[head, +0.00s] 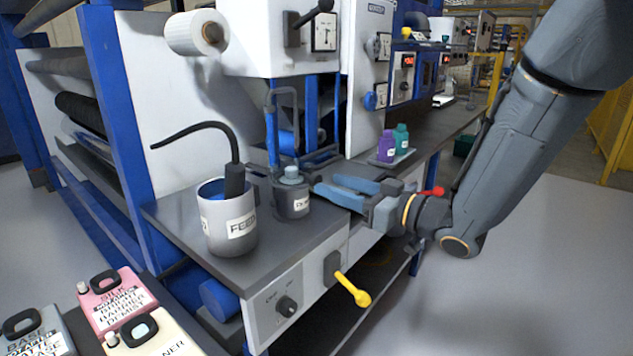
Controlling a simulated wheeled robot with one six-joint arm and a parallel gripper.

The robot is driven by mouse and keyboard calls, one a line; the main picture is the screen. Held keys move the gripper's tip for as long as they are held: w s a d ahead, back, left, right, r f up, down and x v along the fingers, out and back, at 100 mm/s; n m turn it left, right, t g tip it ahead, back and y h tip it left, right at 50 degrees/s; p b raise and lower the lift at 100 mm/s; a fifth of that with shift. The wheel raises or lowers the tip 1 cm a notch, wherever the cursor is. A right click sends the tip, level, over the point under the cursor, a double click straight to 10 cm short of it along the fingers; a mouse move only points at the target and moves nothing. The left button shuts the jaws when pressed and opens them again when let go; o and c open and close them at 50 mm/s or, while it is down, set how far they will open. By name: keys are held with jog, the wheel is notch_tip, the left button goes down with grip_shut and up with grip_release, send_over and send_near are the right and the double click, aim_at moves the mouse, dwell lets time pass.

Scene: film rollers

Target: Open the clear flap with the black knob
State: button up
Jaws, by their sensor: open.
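I cannot clearly make out a clear flap in the head view. A bent grey tube or handle (271,110) and blue uprights (308,112) stand under the white machine housing, and any clear panel there is too faint to tell. A black knob (287,306) sits on the white front panel below the worktop; I cannot tell whether it belongs to a flap. My gripper (318,186) reaches in from the right, low over the worktop. It is open, with its blue-grey fingers pointing left beside the labelled grey jar, and nothing shows between them.
The grey jar (291,202) with a pale cap is close to my fingertips. A white pot (229,220) with a black hose stands left of it. Purple (386,147) and teal (401,138) bottles stand behind. A yellow lever (352,290) sticks out in front. Canisters (117,300) are lower left.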

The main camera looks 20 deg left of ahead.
aim_at(319, 180)
jog(key=x, duration=0.6)
jog(key=shift+d, duration=0.1)
grip_shut()
